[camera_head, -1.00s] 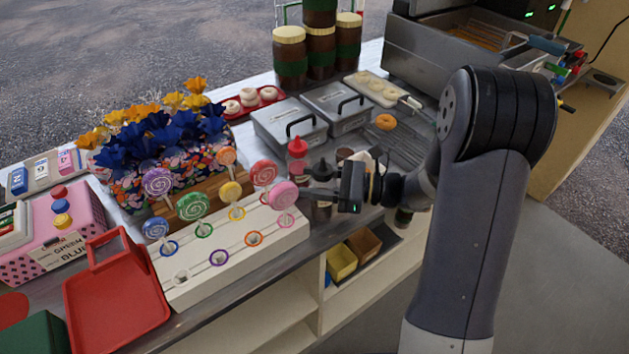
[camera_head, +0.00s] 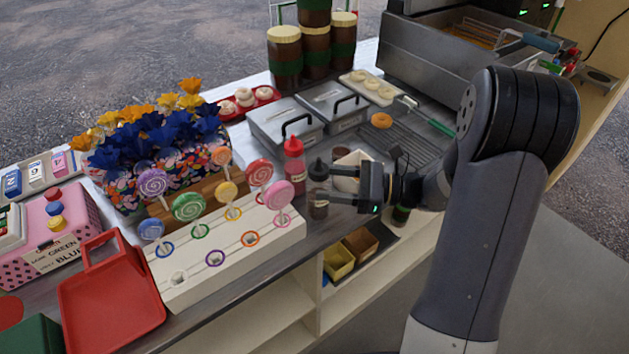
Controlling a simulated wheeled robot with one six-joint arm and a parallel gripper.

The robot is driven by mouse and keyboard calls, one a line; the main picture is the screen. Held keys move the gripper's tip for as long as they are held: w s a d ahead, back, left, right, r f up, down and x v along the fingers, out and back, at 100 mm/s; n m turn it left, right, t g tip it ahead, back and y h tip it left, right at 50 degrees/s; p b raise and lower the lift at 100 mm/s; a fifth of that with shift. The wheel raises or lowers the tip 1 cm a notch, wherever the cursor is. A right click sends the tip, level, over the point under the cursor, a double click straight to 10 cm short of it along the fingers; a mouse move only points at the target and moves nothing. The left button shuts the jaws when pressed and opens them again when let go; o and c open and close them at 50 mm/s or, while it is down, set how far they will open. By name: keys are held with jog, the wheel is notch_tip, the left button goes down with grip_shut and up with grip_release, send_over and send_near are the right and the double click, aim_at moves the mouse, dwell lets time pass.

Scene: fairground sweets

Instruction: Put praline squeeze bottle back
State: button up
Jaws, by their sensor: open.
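The praline squeeze bottle appears to be the dark brown bottle with a black nozzle (camera_head: 318,178), standing upright on the counter beside the red squeeze bottle (camera_head: 294,166). Its label is too small to read. My gripper (camera_head: 326,193) is open, reaching in from the right with its fingers pointing left at the brown bottle. The fingertips are at or very near its side; I cannot tell whether they touch it. Part of the bottle's lower body is hidden by the fingers.
A white container (camera_head: 352,163) stands just behind my gripper. A lollipop stand (camera_head: 210,262) is close on the left. Lidded metal tubs (camera_head: 285,124) and a wire rack (camera_head: 405,140) are behind. Another dark bottle (camera_head: 400,215) is under my arm near the front edge.

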jog(key=s+d, duration=0.1)
jog(key=d, duration=0.6)
jog(key=shift+s+d, duration=0.15)
jog(key=shift+s, duration=0.1)
